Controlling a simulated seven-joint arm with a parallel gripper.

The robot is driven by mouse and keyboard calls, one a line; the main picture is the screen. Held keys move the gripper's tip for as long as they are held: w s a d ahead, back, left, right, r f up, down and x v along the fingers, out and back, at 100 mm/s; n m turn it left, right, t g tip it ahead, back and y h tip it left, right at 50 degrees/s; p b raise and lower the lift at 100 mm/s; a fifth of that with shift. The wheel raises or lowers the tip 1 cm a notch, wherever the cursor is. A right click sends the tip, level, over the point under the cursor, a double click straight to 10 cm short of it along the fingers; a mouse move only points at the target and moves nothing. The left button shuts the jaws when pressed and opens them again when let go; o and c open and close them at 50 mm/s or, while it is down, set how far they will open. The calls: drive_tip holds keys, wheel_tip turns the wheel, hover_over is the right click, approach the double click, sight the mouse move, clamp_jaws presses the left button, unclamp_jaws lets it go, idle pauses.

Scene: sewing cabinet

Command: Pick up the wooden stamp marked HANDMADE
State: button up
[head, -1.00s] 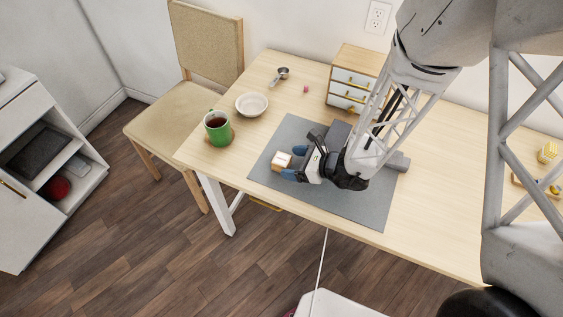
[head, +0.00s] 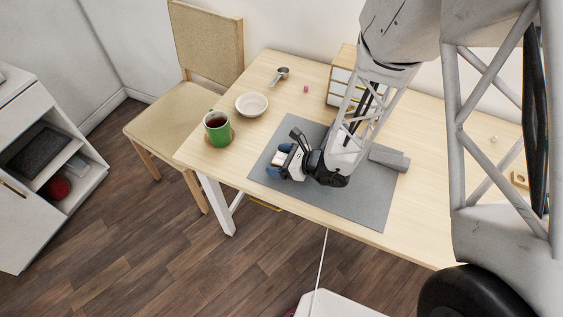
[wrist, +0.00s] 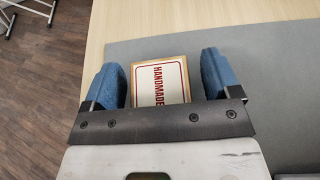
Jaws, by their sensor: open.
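The wooden stamp (wrist: 160,83) lies on the grey mat, its white top with red HANDMADE lettering facing up in the wrist view. In the head view the stamp (head: 279,159) shows as a small pale block near the mat's left edge. My gripper (wrist: 160,78) is open, with one blue fingertip on each side of the stamp and a gap on both sides. The near part of the stamp is hidden behind my gripper's dark bar. In the head view my gripper (head: 279,160) is low over the mat.
The grey mat (head: 362,205) lies on the wooden table. A grey block (head: 390,158) rests on its right side. A green mug (head: 217,128) on a coaster, a white bowl (head: 252,104) and a metal scoop (head: 281,74) stand beyond. A small drawer unit (head: 341,82) is partly behind my arm.

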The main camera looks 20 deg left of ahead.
sight(280, 158)
drive_tip(key=shift+c, duration=0.2)
drive_tip(key=c, duration=1)
drive_tip(key=shift+r, duration=0.15)
drive_tip(key=shift+r, duration=1.75)
drive_tip(key=s+d, duration=0.3)
drive_tip(key=s, duration=0.1)
drive_tip(key=s+d, duration=0.3)
drive_tip(key=d, duration=0.1)
drive_tip(key=s+d+r, duration=0.1)
drive_tip(key=s+d, duration=0.3)
drive_tip(key=shift+s+r, duration=0.1)
drive_tip(key=shift+s, duration=0.2)
